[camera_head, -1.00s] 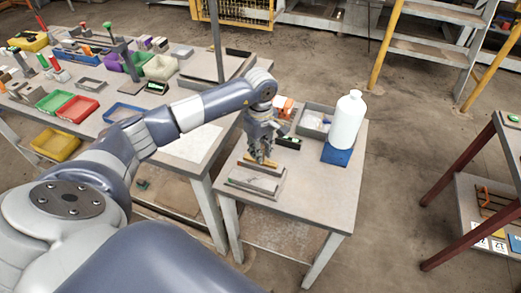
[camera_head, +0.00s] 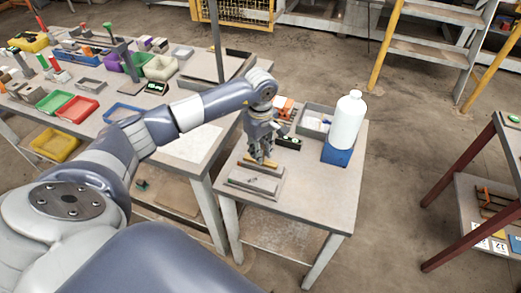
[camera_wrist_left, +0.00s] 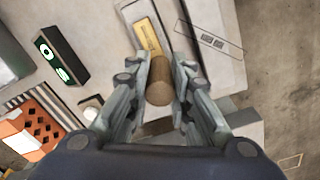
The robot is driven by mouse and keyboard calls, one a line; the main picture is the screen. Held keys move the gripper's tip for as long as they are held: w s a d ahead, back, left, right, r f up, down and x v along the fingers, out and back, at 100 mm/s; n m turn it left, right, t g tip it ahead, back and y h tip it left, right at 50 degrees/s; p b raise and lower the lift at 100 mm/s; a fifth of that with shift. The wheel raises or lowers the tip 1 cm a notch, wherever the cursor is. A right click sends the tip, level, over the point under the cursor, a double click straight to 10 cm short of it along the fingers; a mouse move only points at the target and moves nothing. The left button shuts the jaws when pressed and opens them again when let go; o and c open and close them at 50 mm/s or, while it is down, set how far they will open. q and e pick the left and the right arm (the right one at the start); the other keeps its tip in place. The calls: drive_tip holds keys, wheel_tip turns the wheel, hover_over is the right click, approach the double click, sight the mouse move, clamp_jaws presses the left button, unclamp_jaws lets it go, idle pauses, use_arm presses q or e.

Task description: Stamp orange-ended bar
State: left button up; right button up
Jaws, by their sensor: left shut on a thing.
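My left gripper (camera_head: 262,158) is over the small table, above a grey fixture (camera_head: 253,183). In the left wrist view its fingers (camera_wrist_left: 160,95) are closed around a brown cylindrical handle (camera_wrist_left: 160,75). What is at the handle's lower end is hidden. A yellow plate-like piece (camera_wrist_left: 147,36) lies just beyond the handle, beside a long grey block (camera_wrist_left: 211,45). Whether the held tool touches anything below is not clear. I cannot pick out an orange-ended bar with certainty. My right gripper is not in view.
A white bottle (camera_head: 347,118) stands on a blue base (camera_head: 337,153) to the right of the gripper. A grey tray (camera_head: 313,119), a black device with green displays (camera_wrist_left: 60,55) and an orange perforated object (camera_wrist_left: 32,130) are close by. The left table (camera_head: 180,135) holds several coloured bins.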

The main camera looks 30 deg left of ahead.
use_arm(q)
drive_tip(key=shift+r+p, duration=0.5)
drive_tip(key=shift+r, duration=0.35)
drive_tip(key=shift+r+p, duration=1.35)
drive_tip(key=shift+r, duration=1.3)
drive_tip(key=shift+d+f, duration=0.1)
